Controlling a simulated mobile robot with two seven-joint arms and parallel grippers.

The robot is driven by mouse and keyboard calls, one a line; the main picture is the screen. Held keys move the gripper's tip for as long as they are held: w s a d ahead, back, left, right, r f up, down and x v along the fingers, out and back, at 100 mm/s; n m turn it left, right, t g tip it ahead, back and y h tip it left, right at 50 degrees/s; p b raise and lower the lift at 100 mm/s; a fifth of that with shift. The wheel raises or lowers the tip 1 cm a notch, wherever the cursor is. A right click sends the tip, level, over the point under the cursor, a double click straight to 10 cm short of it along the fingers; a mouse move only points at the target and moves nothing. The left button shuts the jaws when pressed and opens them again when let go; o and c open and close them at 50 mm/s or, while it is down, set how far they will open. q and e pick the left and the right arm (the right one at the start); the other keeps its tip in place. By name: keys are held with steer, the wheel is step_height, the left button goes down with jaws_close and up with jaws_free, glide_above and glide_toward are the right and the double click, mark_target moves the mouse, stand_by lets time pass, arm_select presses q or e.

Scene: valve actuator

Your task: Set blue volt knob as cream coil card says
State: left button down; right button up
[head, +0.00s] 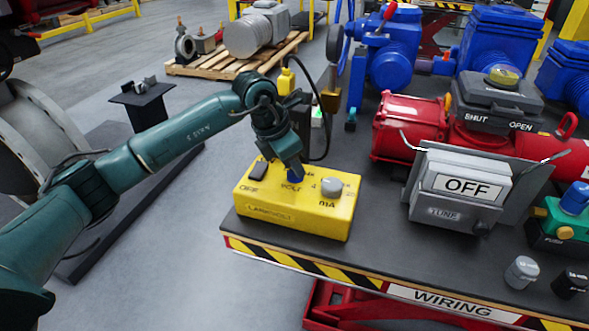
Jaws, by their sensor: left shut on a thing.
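The yellow box (290,212) sits near the left front corner of the dark tabletop. Its blue volt knob (295,180) shows only as a small blue patch under my left gripper (294,172), by the partly covered VOLT lettering. My left gripper comes down onto the knob from above and is shut on it. The knob's pointer and part of its scale are hidden. I cannot make out a cream coil card in this view. My right gripper is not in view.
A grey unit (455,213) labelled OFF and TUNE stands to the right, before a red actuator (410,125). Loose grey (521,272) and black (570,282) knobs lie front right.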

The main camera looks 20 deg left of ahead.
arm_select(q)
steer(key=shift+m, duration=0.4)
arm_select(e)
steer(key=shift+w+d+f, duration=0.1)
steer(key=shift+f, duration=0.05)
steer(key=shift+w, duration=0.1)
arm_select(q)
steer(key=c, duration=1.7)
jaws_free()
steer(key=shift+o, duration=1.2)
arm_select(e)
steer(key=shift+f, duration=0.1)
arm_select(q)
steer(key=shift+r+b, duration=0.1)
steer(key=shift+b, duration=0.2)
steer(key=v, duration=1.3)
steer(key=shift+w+b, duration=0.25)
steer(key=shift+b, duration=0.15)
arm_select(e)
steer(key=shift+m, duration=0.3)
